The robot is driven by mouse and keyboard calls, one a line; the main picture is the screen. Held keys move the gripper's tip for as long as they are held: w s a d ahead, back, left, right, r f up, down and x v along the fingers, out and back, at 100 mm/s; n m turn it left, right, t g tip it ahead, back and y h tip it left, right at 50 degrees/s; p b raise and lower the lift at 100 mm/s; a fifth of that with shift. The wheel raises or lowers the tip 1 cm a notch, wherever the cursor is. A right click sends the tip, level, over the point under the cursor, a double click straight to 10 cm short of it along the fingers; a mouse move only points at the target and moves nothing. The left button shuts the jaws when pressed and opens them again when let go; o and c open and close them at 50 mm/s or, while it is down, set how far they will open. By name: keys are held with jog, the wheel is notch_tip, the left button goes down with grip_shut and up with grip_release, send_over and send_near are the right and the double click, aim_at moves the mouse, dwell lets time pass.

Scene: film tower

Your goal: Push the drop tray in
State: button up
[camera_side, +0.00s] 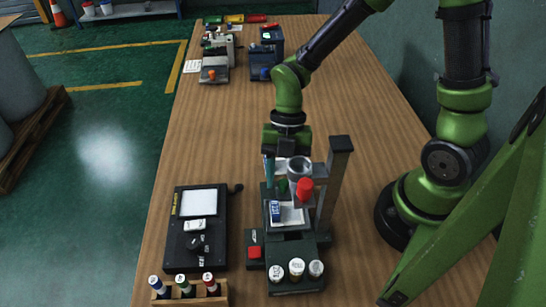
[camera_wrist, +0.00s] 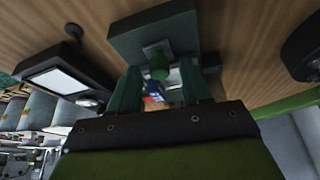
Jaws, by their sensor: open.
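The film tower (camera_side: 337,165) stands in the middle of the table, with a grey cylinder and a red knob (camera_side: 304,189) on its upper part. A pale plate (camera_side: 292,215) with a small blue-and-white item (camera_side: 275,211) lies low in it. I cannot tell for sure which part is the drop tray. My gripper (camera_side: 281,182) is down at the tower, partly hidden behind its parts. In the wrist view my gripper (camera_wrist: 162,90) is open, its fingers apart. A green knob (camera_wrist: 159,66) shows beyond and between the fingertips; I cannot tell whether they touch anything.
Several white-capped canisters (camera_side: 297,268) stand at the tower's front, beside a red button (camera_side: 254,252). A light box (camera_side: 197,230) and a wooden canister rack (camera_side: 189,291) are to the left. Other machines (camera_side: 217,57) stand at the far end. The table between is clear.

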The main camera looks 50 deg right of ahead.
jog(key=shift+c, duration=0.3)
grip_shut()
jog(key=shift+s+a, duration=1.4)
jog(key=shift+a, duration=0.05)
jog(key=shift+o, duration=0.3)
grip_release()
jog(key=v, duration=1.7)
jog(key=shift+d+f, duration=0.15)
